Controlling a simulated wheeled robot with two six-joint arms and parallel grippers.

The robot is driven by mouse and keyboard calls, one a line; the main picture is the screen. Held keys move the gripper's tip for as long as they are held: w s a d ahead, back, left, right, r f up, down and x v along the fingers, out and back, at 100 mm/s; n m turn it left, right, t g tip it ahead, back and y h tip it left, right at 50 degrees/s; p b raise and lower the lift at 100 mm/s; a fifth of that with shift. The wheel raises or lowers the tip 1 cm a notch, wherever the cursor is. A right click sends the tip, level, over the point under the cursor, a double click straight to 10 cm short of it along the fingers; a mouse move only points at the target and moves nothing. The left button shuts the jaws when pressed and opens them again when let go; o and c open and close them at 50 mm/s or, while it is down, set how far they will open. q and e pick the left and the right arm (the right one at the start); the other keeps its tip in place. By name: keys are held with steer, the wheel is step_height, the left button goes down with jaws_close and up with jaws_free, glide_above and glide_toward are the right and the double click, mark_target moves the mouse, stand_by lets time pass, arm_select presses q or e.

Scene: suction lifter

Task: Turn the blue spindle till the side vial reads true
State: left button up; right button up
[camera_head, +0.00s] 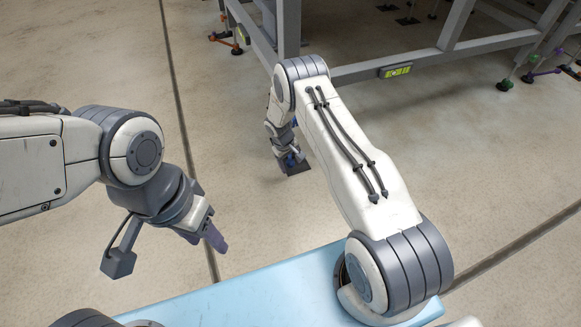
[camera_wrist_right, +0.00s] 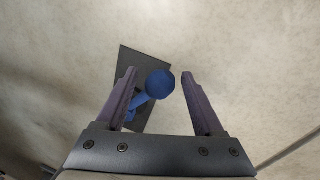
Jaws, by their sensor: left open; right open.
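The blue spindle (camera_wrist_right: 160,83) shows in the right wrist view as a round blue knob with an arm to its lower left, above a dark plate on the floor. My right gripper (camera_wrist_right: 159,74) is open, with a finger on either side of the knob and a visible gap at the right finger. In the head view the spindle (camera_head: 292,160) is mostly hidden by my right gripper. The side vial (camera_head: 397,71) is a yellow-green level on the grey rail; its bubble is too small to read. My left gripper (camera_head: 204,236) is open and empty, over the floor at left.
A grey metal frame (camera_head: 290,25) stands at the back, its leg rising just behind my right arm. Other coloured spindles stand at the far left (camera_head: 230,44) and far right (camera_head: 505,84). The concrete floor (camera_head: 225,110) between my arms is clear.

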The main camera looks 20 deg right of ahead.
steer(key=shift+f, duration=0.1)
jaws_close()
stand_by(1.4)
